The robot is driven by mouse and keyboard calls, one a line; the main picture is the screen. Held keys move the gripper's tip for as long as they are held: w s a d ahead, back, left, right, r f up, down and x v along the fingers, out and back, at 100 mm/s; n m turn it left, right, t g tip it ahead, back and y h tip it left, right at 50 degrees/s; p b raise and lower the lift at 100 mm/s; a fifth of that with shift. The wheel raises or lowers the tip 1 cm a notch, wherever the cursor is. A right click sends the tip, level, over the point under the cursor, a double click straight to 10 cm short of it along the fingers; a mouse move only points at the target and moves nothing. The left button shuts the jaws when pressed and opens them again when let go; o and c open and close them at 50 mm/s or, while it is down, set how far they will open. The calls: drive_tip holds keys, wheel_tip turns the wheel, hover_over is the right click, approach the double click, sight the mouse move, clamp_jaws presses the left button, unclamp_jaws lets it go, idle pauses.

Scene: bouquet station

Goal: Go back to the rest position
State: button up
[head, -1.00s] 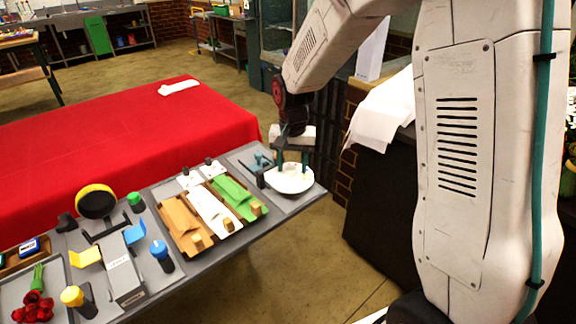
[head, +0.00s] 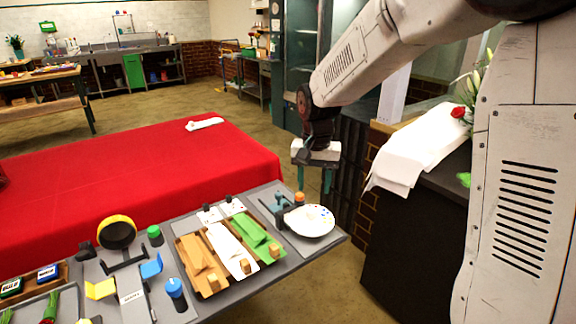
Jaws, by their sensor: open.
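My gripper (head: 314,187) hangs at the right end of the grey work table, above and behind the white round dish (head: 310,221). Its two teal fingers point down and stand apart, with nothing seen between them. The dish sits on a grey mat at the table's right end and has small coloured dots on it. The fingertips appear clear of the dish.
A wooden tray (head: 215,292) holds brown, white and green paper pieces. Left of it stand a yellow-rimmed black ring (head: 117,232) and a blue-capped bottle (head: 175,293). A red-covered table (head: 130,170) lies behind. A dark counter (head: 412,240) with white paper stands right.

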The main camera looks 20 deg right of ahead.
drive_tip(key=shift+s+n, duration=0.15)
drive_tip(key=shift+n, duration=0.15)
drive_tip(key=s+r+n, duration=0.2)
drive_tip(key=s+r, duration=0.2)
drive_tip(key=s, duration=1.1)
drive_tip(key=s+d+r+n+t, duration=0.1)
drive_tip(key=s+r+n, duration=0.2)
drive_tip(key=s, duration=1.2)
drive_tip(key=shift+d+r, duration=0.3)
drive_tip(key=shift+r, duration=0.6)
